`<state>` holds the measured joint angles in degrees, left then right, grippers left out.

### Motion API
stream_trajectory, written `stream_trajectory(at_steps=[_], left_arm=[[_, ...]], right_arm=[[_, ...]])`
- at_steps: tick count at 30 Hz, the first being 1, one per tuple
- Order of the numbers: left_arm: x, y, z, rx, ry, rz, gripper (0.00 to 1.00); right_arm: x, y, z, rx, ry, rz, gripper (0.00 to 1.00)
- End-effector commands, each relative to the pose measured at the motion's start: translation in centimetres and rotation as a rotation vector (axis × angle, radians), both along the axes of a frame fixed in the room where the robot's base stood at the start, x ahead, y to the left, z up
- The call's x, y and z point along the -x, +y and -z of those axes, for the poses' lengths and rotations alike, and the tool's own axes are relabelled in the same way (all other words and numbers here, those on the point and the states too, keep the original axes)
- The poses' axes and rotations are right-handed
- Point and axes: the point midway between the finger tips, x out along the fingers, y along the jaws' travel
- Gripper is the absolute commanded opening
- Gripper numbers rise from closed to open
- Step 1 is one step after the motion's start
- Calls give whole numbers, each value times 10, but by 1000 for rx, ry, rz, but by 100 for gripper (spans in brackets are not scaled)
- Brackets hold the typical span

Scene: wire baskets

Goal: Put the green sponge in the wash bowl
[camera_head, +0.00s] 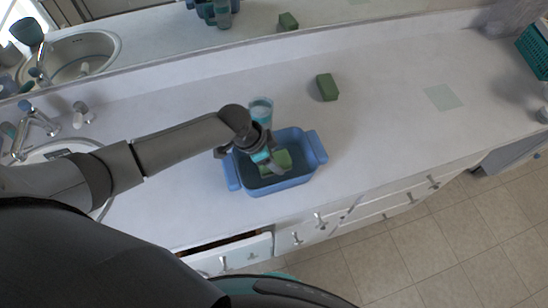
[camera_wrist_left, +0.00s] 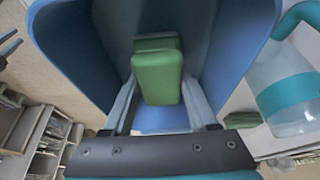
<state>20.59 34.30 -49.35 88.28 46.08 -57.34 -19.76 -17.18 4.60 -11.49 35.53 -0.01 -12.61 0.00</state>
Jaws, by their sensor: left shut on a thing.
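The wash bowl (camera_head: 318,147) is a blue tub with two side handles, standing on the counter. My left gripper (camera_head: 270,160) reaches down into it from the left and is shut on a green sponge (camera_head: 281,162). In the left wrist view the sponge (camera_wrist_left: 157,78) sits between the two fingers, with the bowl's blue walls (camera_wrist_left: 75,50) around it. I cannot tell whether it touches the bowl's floor. A second green sponge (camera_head: 327,87) lies on the bare counter behind and to the right of the bowl. My right gripper is not in view.
A clear cup with teal bands (camera_head: 261,108) stands close behind the bowl. A sink with a tap (camera_head: 38,125) is at the left. A pale green square (camera_head: 442,97) lies flat on the counter; a green basket (camera_head: 533,50) is far right.

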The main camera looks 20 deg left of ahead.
Motion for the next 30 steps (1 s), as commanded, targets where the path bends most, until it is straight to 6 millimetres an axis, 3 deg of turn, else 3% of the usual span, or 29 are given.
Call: stream_trajectory(at_steps=[30], left_arm=[[0,0,12,0,0,0,6]], right_arm=[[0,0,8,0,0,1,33]])
